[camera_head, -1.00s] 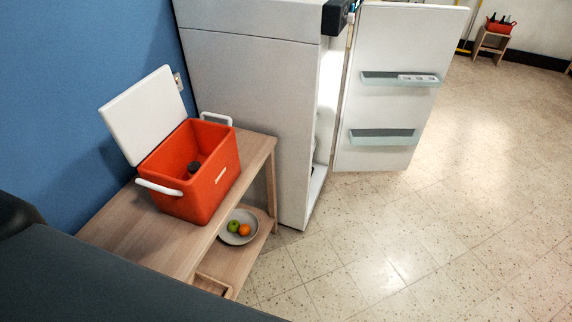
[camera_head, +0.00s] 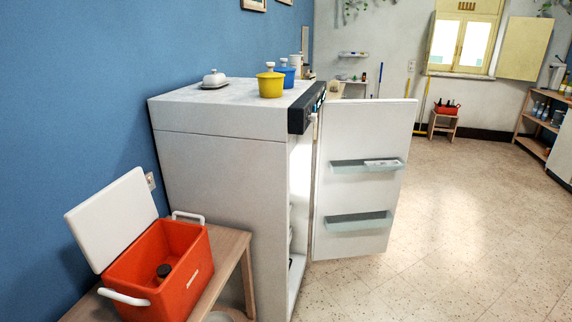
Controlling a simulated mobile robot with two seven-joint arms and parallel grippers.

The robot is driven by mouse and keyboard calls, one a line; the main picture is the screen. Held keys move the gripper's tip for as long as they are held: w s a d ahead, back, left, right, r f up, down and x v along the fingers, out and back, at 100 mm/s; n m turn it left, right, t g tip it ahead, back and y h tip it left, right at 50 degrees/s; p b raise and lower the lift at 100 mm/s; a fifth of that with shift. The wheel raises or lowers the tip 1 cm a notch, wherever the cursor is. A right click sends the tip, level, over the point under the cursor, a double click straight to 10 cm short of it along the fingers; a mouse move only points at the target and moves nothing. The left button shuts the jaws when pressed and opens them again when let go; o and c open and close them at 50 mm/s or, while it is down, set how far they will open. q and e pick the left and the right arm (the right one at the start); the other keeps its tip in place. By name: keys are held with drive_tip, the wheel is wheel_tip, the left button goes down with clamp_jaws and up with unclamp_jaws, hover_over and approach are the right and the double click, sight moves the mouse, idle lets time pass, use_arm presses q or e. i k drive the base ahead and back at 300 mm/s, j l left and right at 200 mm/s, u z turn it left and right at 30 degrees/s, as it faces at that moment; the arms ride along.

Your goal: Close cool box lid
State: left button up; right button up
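The red-orange cool box (camera_head: 185,289) stands on a wooden table at the lower left. Its white lid (camera_head: 112,219) is open, tilted up and back towards the blue wall. A white handle shows on each end of the box. A dark-capped item (camera_head: 163,271) stands inside it; its lower part is hidden by the box wall. Neither of my grippers is in view.
The wooden table (camera_head: 232,248) is partly cut off below. A white fridge (camera_head: 220,175) stands right behind it, its door (camera_head: 361,225) open to the right. A yellow pot (camera_head: 270,85) is on top. The floor at right is clear.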

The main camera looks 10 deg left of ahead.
sight(107, 223)
drive_tip(key=k+u, duration=0.1)
drive_tip(key=u, duration=1.25)
drive_tip(key=j+z, duration=0.35)
drive_tip(key=j, duration=0.3)
drive_tip(key=j+z, duration=0.35)
drive_tip(key=j, duration=0.3)
drive_tip(key=k+l+u, duration=0.2)
drive_tip(key=i+j+z, duration=0.25)
drive_tip(key=k, duration=0.05)
